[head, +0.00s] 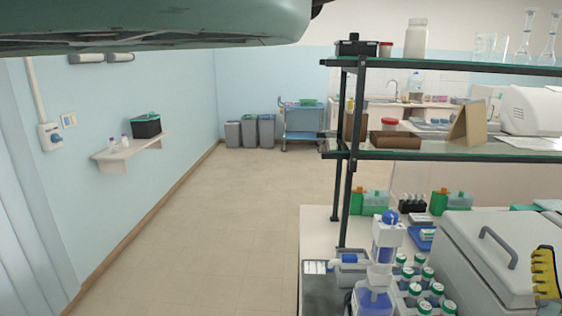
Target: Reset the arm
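My gripper is not in view. A large grey-green shape crosses the top left of the head view and may be part of my own arm, but I cannot tell which part. No task object is named. On the lab bench (318,224) at the right stand a bottle-top dispenser (384,240) with a blue knob, several white bottles with green caps (414,289), and a grey box (475,252) with a handle.
A two-tier glass shelf rack (352,160) rises over the bench, with glassware on top. A wall shelf (128,153) juts out at left. Grey bins (250,132) and a blue cart (303,124) stand at the back. The floor (210,235) between is clear.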

